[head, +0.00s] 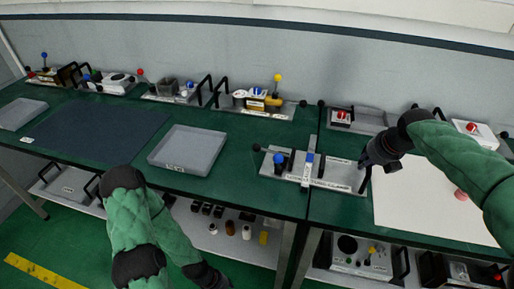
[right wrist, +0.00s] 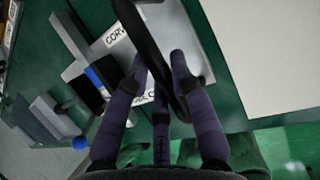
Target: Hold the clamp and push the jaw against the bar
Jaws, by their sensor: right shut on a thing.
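The clamp (head: 335,176) is a grey plate with a printed label on the dark green table, right of centre in the head view. A pale bar (head: 308,170) with a blue mark stands across it, with a blue-knobbed block, perhaps the jaw (head: 280,162), to its left. My right gripper (head: 368,162) is at the plate's right end. In the right wrist view its fingers are shut around the black handle (right wrist: 148,35). The blue knob (right wrist: 80,142) shows there at lower left. My left gripper (head: 207,276) is low, away from the clamp; its fingers are unclear.
A grey tray (head: 188,150) and a dark mat (head: 95,138) lie left of the clamp. A white sheet (head: 425,205) lies to the right. Several fixtures with black handles line the wall, including one with a yellow knob (head: 265,100). Shelves below hold more devices.

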